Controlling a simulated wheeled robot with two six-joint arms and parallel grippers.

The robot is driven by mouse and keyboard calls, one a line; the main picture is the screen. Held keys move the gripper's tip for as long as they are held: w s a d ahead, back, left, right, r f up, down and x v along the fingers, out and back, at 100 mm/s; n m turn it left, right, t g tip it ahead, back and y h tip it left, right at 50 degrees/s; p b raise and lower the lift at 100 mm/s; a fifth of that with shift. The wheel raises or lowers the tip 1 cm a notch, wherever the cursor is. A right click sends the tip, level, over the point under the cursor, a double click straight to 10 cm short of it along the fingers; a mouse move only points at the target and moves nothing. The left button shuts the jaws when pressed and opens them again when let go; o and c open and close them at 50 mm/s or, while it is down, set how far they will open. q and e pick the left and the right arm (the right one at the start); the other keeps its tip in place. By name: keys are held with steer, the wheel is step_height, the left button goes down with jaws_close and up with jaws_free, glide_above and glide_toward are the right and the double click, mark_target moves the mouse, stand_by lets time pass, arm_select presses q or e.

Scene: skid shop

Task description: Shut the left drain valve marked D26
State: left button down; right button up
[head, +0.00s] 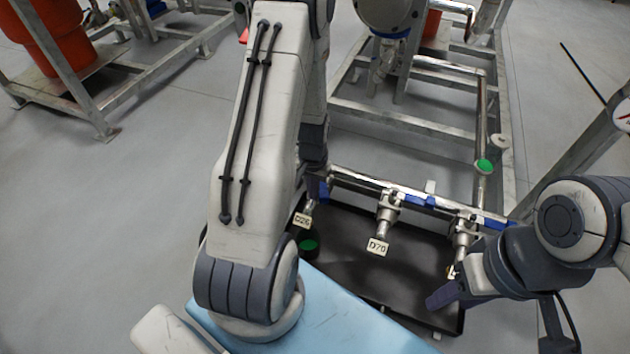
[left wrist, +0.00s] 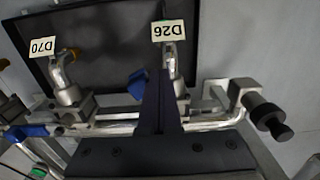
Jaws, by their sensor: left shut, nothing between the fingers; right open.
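The D26 tag (head: 302,220) hangs at the left end of the pipe row in the head view, where my left arm hides most of its valve. The left gripper is hidden in the head view. My right gripper (head: 446,294) is open at the lower right, near the third valve.
The D70 valve (head: 385,218) stands beside D26, and a third valve (head: 463,235) is farther right. A black tray (head: 370,275) lies beneath, with a green-topped cup (head: 308,246) at its left. A pipe end with a black cap (left wrist: 268,118) juts out beside my left fingers.

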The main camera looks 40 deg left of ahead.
arm_select(q)
steer(key=shift+w+d+p, duration=0.15)
steer(key=shift+w+d, duration=0.15)
steer(key=shift+d, duration=0.2)
steer(key=shift+w+d+p, duration=0.15)
steer(key=shift+w+d, duration=0.1)
steer(key=shift+d, duration=0.25)
steer(key=shift+w+d, duration=0.75)
steer(key=shift+d, duration=0.1)
steer(key=shift+p, duration=0.3)
steer(key=shift+w+d, duration=0.6)
steer(key=shift+w, duration=0.3)
